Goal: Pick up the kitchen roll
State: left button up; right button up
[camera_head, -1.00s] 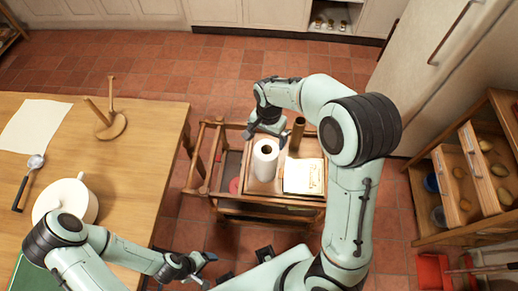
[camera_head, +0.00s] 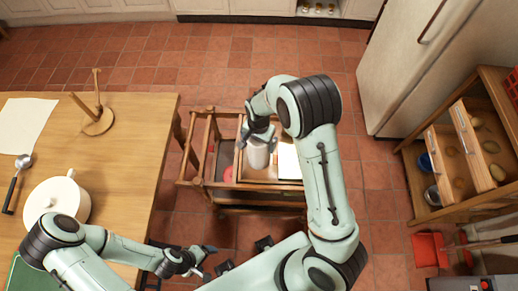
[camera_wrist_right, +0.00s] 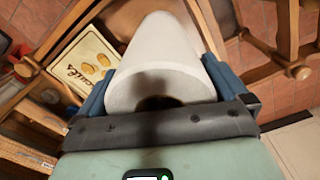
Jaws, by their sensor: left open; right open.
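The white kitchen roll (camera_head: 257,155) stands on the small wooden trolley (camera_head: 230,184) in the head view. In the right wrist view the kitchen roll (camera_wrist_right: 163,65) fills the middle, its dark core hole towards the camera. My right gripper (camera_head: 258,137) is above the roll and hides its top. In the wrist view the blue fingers of my right gripper (camera_wrist_right: 160,85) lie on either side of the roll, open; whether they touch it I cannot tell. My left gripper (camera_head: 205,262) is open and empty, low in front of the big table's right edge.
The trolley also holds a pale book or box (camera_head: 289,162), right of the roll. A wooden table (camera_head: 120,150) on the left bears a white pot (camera_head: 60,196), a ladle (camera_head: 14,182) and a wooden holder (camera_head: 97,118). Wooden shelves (camera_head: 440,190) stand at right.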

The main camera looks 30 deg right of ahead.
jog(key=shift+f, duration=0.25)
jog(key=c, duration=1.1)
jog(key=shift+r, duration=0.15)
